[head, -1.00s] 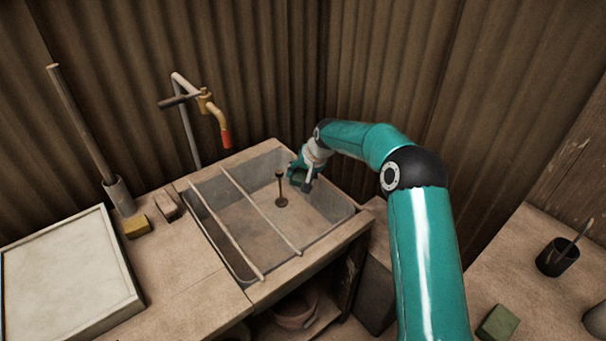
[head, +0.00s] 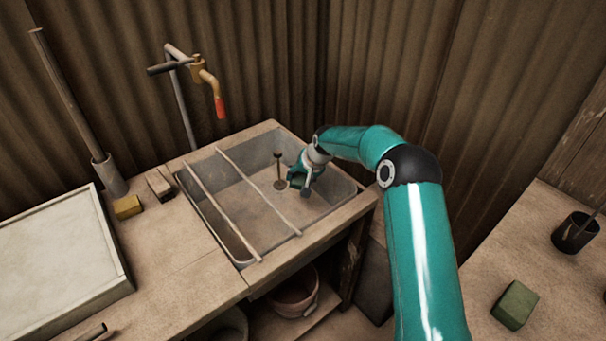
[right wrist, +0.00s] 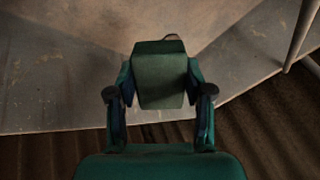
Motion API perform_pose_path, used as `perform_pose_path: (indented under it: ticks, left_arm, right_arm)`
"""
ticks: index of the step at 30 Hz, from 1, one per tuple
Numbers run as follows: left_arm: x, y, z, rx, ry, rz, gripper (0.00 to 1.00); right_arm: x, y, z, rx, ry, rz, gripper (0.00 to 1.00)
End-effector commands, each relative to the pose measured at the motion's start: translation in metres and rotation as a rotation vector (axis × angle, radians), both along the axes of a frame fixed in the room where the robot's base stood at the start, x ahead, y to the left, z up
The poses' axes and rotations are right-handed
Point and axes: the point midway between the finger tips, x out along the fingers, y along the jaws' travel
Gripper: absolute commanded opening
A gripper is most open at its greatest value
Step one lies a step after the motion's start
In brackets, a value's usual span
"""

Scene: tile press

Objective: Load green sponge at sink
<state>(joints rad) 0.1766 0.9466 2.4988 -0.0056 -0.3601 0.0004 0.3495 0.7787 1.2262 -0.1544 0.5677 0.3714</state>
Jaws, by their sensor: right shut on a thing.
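A dark green block, which looks like a green sponge (right wrist: 160,82), is between the fingers of my right gripper (right wrist: 160,95) in the right wrist view. The gripper is shut on it. In the head view the right gripper (head: 298,188) is over the right part of the sink basin (head: 262,215), beside the upright drain post (head: 279,170). I cannot tell whether the sponge touches the basin. Another green block (head: 514,305) lies on the right-hand bench. My left gripper is not in view.
Two thin rods (head: 258,190) cross the basin's left part. A tap (head: 208,82) stands behind. Left of the sink are a yellow block (head: 127,207), a brownish block (head: 160,185) and a pale tray (head: 128,285). A dark cup (head: 575,233) stands on the right bench.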

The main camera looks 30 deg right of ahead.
Motion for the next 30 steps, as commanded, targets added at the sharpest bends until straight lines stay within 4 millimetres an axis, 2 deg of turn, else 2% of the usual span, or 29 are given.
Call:
perform_pose_path:
  ticks: [1,18,24,30]
  left_arm:
    - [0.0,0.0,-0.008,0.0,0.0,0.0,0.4]
    - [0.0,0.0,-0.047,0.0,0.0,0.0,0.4]
    - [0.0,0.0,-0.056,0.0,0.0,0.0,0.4]
    - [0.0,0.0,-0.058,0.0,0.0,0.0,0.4]
  right_arm:
    - [0.0,0.0,-0.009,0.0,0.0,0.0,0.23]
    - [0.0,0.0,-0.065,0.0,0.0,-0.001,0.23]
    - [-0.001,-0.001,-0.078,0.0,0.0,-0.001,0.23]
    - [-0.001,-0.001,-0.082,0.0,0.0,-0.001,0.23]
